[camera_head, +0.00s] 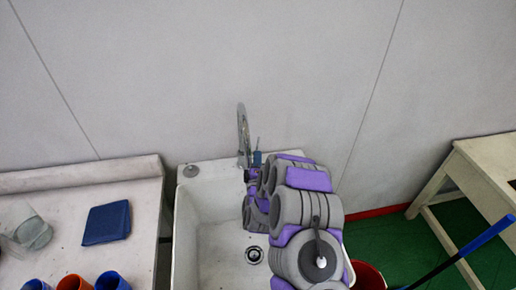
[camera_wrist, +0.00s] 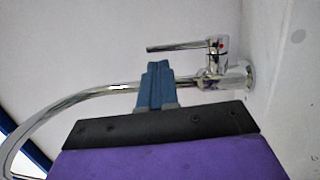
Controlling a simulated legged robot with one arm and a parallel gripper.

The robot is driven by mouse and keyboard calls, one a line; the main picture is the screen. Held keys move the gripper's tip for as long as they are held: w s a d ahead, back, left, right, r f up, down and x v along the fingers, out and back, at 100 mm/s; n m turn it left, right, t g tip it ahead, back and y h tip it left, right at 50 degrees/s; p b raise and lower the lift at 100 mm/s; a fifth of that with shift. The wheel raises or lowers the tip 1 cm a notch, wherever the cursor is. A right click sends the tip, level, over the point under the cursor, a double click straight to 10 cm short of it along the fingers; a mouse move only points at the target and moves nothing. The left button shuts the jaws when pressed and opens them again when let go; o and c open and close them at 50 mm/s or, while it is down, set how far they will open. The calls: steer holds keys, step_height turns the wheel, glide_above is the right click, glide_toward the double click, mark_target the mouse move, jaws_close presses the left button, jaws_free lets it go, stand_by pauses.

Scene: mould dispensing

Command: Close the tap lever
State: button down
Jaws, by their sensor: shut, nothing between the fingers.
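The chrome tap lever (camera_wrist: 176,47) sticks out to the left from the top of the tap body (camera_wrist: 217,60) in the wrist view, with a red dot on the body. The curved chrome spout (camera_wrist: 62,102) runs left below the lever. My gripper (camera_wrist: 157,68) is shut and empty, its blue fingertips in front of the spout and just below the lever in the picture. Whether they touch either one cannot be told. In the head view the tap (camera_head: 243,133) stands at the back of the sink, and my gripper (camera_head: 257,157) is just right of it, partly hidden by my arm.
The white sink (camera_head: 215,240) has a drain in its floor. A table (camera_head: 60,215) at left holds a blue cloth-like square (camera_head: 107,222), a clear container (camera_head: 30,232) and several cups. A red bucket (camera_head: 369,274), a blue-handled stick (camera_head: 487,238) and another table (camera_head: 490,160) are at right. The wall is close behind the tap.

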mark_target(258, 142)
steer(key=shift+w+r+b, duration=0.15)
steer(key=shift+w+b, duration=0.15)
steer(key=shift+w, duration=0.9)
steer(key=shift+w+r+b, duration=0.1)
steer(key=shift+w+b, duration=0.15)
steer(key=shift+w, duration=0.95)
